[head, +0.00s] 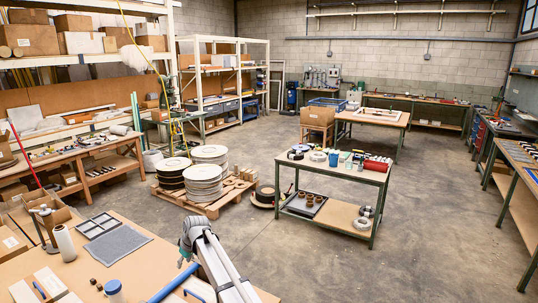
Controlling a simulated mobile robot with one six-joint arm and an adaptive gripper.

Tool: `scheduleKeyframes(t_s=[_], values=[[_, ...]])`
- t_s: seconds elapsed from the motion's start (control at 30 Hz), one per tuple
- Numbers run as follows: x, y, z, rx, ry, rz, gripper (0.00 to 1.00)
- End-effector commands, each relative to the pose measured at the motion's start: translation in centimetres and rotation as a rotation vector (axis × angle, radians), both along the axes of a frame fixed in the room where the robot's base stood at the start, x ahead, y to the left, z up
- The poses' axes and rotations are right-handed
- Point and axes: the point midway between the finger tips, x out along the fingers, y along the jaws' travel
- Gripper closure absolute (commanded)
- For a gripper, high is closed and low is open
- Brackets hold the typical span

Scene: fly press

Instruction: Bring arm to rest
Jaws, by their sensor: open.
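Part of what looks like my own arm, a grey joint with long pale links (222,268), shows at the bottom centre, over the right side of the near wooden bench (135,262). I cannot make out my gripper in this view. The near bench holds a grey mat (118,244), a dark framed tray with pale panels (98,225), a white roll standing upright (64,243), and a blue-topped container (113,291).
A green-legged trolley (345,174) with small containers on top stands right of centre. Stacked discs (204,184) sit on a wooden pallet (212,207). Benches line the left, back and right sides. Open concrete floor (440,215) lies right of the trolley.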

Motion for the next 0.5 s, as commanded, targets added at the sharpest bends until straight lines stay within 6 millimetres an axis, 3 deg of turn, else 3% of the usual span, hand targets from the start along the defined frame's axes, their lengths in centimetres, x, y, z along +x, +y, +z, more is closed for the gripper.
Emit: scheduleKeyframes(t_s=[0.13,0.5], values=[[0.0,0.0,0.0,0.000,0.000,0.000,0.52],[-0.9,-4.8,-1.2,-0.025,0.025,-0.073,0.52]])
